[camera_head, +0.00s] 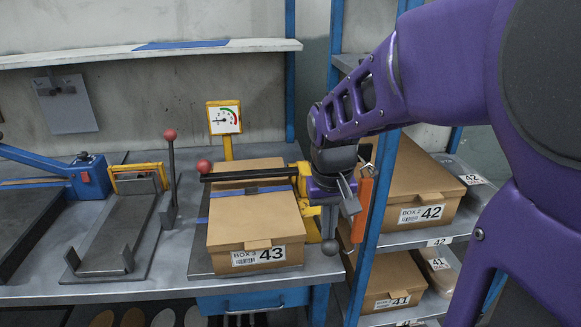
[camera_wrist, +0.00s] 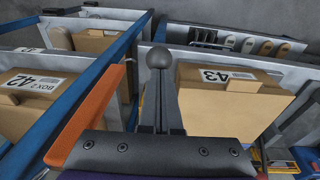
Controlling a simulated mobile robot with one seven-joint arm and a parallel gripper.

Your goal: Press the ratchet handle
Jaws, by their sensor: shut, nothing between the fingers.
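A black handle bar with a red knob (camera_head: 205,167) lies across the back part of a cardboard box marked 43 (camera_head: 255,221), joined to a yellow frame (camera_head: 308,202) at its right. This looks like the ratchet handle. A blue strap runs over the box beside it. A second upright lever with a red knob (camera_head: 169,134) stands left of the box. My gripper (camera_head: 331,225) is shut and empty, pointing down at the right side of the yellow frame, apart from the red knob. The wrist view shows its closed fingers with a grey ball at the tip (camera_wrist: 159,57) and box 43 (camera_wrist: 228,100) to the right.
A blue shelf post (camera_head: 372,230) stands just right of my gripper. Boxes marked 42 (camera_head: 415,210) and 41 (camera_head: 390,285) fill the rack beyond. A gauge (camera_head: 224,118) rises behind box 43. A grey bracket stand (camera_head: 105,255) and blue lever tool (camera_head: 85,178) are left.

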